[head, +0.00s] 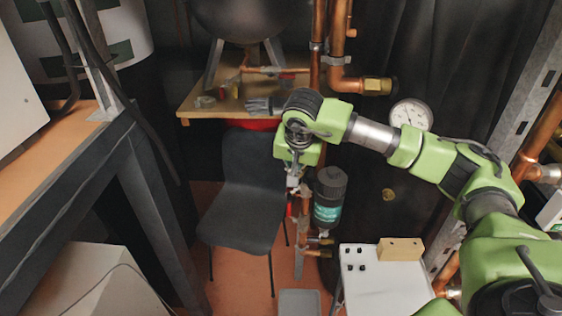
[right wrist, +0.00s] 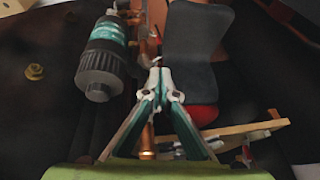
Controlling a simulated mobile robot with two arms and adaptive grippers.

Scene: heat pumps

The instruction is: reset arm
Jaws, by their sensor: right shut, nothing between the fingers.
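My right arm (head: 430,158), green with grey joints, reaches in from the right in the head view. Its gripper (head: 293,181) points down in front of the copper pipes, left of a dark canister with a teal label (head: 329,197). In the right wrist view the two fingers of the gripper (right wrist: 159,72) come together at their tips, shut and empty. The canister (right wrist: 103,60) shows to their left there, apart from them. My left gripper is in neither view.
A dark chair (head: 245,185) stands beyond the gripper. A wooden shelf (head: 205,112) with small items and a glove is behind. A gauge (head: 411,115) and a copper pipe (head: 319,45) are near the arm. A white table (head: 385,285) bears a wooden block (head: 401,250).

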